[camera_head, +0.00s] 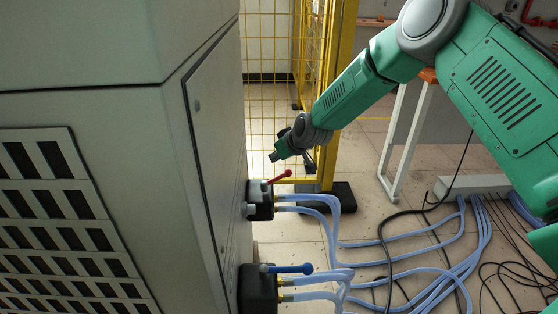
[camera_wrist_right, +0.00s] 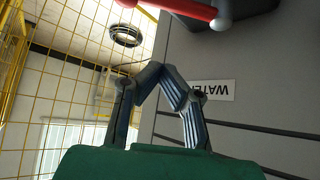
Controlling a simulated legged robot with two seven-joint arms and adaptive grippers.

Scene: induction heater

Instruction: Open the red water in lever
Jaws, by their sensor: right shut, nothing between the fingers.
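The red lever (camera_head: 280,176) sits on the upper black valve block (camera_head: 260,203) on the side of the grey cabinet. It sticks out to the right, slightly raised. My right gripper (camera_head: 283,150) is just above the lever in the head view, apart from it as far as I can see. In the right wrist view the right gripper (camera_wrist_right: 160,74) has its fingertips together with nothing between them. The red lever (camera_wrist_right: 185,8) crosses the top of that view, its rounded end beyond the fingertips. My left gripper is not in view.
A lower valve block (camera_head: 258,291) carries a blue lever (camera_head: 287,269). Blue hoses (camera_head: 335,225) run from both blocks across the floor. A yellow mesh fence (camera_head: 268,60) stands behind. The cabinet (camera_head: 215,130) fills the left. A "WATER" label (camera_wrist_right: 211,90) shows upside down, partly hidden.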

